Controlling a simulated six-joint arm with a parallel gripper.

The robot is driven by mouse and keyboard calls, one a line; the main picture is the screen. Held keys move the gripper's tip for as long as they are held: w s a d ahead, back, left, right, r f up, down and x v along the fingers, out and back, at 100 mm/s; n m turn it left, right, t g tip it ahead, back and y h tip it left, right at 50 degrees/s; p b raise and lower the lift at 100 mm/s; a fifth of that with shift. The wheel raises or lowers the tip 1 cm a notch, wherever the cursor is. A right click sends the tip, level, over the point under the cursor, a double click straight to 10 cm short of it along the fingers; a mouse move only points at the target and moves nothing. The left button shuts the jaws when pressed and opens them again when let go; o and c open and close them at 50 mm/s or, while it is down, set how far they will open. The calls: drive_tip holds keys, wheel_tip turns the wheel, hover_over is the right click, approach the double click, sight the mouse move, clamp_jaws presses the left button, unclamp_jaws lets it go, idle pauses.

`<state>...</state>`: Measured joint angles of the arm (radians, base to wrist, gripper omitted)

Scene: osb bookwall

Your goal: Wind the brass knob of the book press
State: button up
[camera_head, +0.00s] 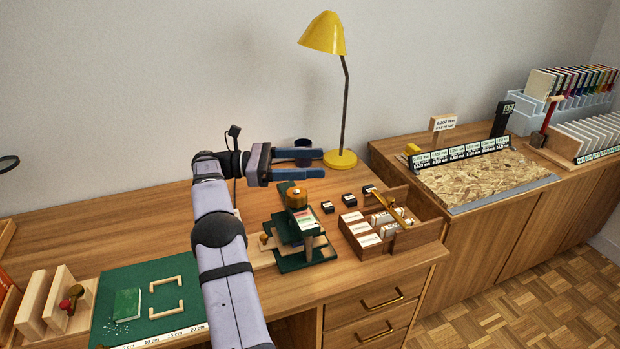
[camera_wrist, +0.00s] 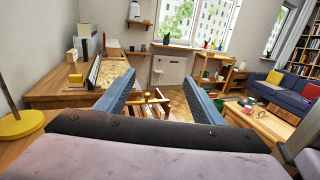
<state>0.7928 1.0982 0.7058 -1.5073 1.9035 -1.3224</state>
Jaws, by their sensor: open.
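The book press (camera_head: 304,244) is dark green and stands on the wooden desk, near the middle of the head view. Its brass knob (camera_head: 296,198) sits on top, with a green bar beside it and a label on the press's front. My gripper (camera_head: 322,164) is open and empty, its two blue fingers pointing right in the head view, above and behind the knob. The fingers do not touch the knob. In the wrist view my gripper (camera_wrist: 158,92) shows its two fingers spread wide apart. I cannot make out the knob in the wrist view.
A wooden box (camera_head: 408,238) with labelled compartments stands right of the press, with small black blocks beside it. A yellow lamp (camera_head: 341,159) stands behind. A dark cup (camera_head: 303,146) is behind my fingers. A green mat (camera_head: 150,270) with a green book (camera_head: 127,304) lies at left.

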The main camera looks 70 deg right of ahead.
sight(287, 198)
drive_tip(key=w+f+n+t+h, duration=0.1)
drive_tip(key=w+h, duration=0.1)
drive_tip(key=w+a+f+n+t+h, duration=0.1)
drive_tip(key=f+n+t+h, duration=0.1)
drive_tip(key=h, duration=0.1)
drive_tip(key=shift+w+f+n+h, duration=0.3)
drive_tip(key=shift+w, duration=0.1)
drive_tip(key=a+f+n+t, duration=0.1)
drive_tip(key=f, duration=0.1)
drive_tip(key=a+f+n+t+h, duration=0.1)
drive_tip(key=w+a+f+n+t+h, duration=0.1)
drive_tip(key=f+t, duration=0.1)
drive_tip(key=shift+a+f, duration=0.3)
drive_tip(key=shift+s+d, duration=0.1)
drive_tip(key=shift+p+x, duration=0.65)
drive_tip(key=shift+x, duration=2.9)
